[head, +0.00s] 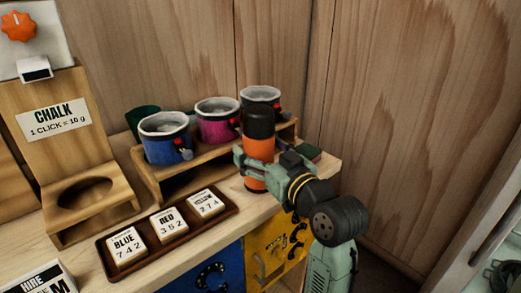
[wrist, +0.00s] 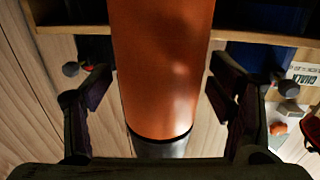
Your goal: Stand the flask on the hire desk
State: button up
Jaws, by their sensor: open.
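The orange flask (head: 259,149) with a black top is upright at the right end of the wooden desk (head: 77,249), in front of the cup rack. Its base seems to rest on the desk near the front edge, partly hidden by my gripper. My gripper (head: 264,166) is open, with its fingers on either side of the flask's lower body. In the wrist view the flask (wrist: 163,65) fills the middle between the two fingers (wrist: 162,95). A gap shows on each side, so neither finger appears to touch it.
A wooden rack (head: 151,179) holds blue, magenta and dark cups close behind the flask. A tray (head: 109,263) of labelled blocks lies to its left. The chalk dispenser (head: 88,195) stands further left, and a HIRE sign (head: 40,278) is at the lower left. Drawers are below.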

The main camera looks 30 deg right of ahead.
jog(key=shift+r, duration=0.1)
jog(key=shift+r+p, duration=0.25)
jog(key=shift+p, duration=0.15)
jog(key=s+b, duration=0.1)
jog(key=s, duration=1.1)
jog(key=shift+a+f+b, duration=0.15)
jog(key=shift+a+b, duration=0.05)
jog(key=shift+b, duration=0.15)
